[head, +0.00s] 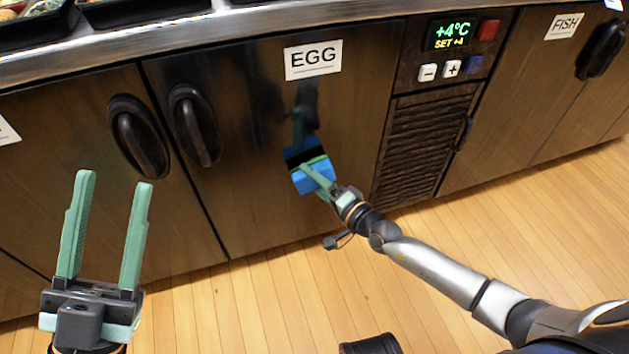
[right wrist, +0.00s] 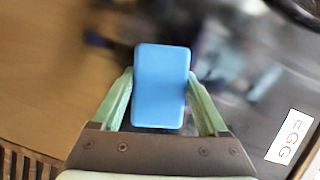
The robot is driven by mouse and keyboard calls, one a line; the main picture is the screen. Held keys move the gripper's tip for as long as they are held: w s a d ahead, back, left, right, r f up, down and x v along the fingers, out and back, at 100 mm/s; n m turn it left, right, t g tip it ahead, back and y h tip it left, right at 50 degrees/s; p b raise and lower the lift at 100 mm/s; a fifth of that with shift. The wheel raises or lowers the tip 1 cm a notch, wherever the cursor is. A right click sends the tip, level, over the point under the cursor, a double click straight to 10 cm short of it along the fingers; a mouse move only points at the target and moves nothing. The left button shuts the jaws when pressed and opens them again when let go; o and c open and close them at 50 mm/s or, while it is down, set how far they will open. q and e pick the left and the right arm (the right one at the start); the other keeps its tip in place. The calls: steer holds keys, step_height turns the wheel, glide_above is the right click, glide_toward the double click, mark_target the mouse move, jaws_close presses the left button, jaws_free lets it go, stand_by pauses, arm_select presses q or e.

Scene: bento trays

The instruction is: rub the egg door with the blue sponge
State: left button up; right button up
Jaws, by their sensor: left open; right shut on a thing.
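The egg door (head: 255,100) is a dark, shiny cabinet door with a white EGG label (head: 313,59) near its top; the label also shows in the right wrist view (right wrist: 292,137). My right gripper (head: 318,180) is shut on the blue sponge (head: 311,177), low on the right half of the door. The sponge is at the door face; I cannot tell for certain whether it touches. In the right wrist view the blue sponge (right wrist: 161,86) sits between both fingers. My left gripper (head: 108,230) is open and empty at the lower left, in front of the neighbouring door.
Dark handles (head: 138,136) stick out at the left of the egg door. A control panel (head: 456,50) with a +4°C display and a vent (head: 425,140) lie to its right, then the FISH door (head: 535,110). A metal counter edge (head: 200,33) runs above.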

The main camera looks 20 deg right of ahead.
mark_target(335, 177)
steer(key=shift+w, duration=0.8)
steer(key=shift+d, duration=2)
steer(key=shift+w, duration=0.1)
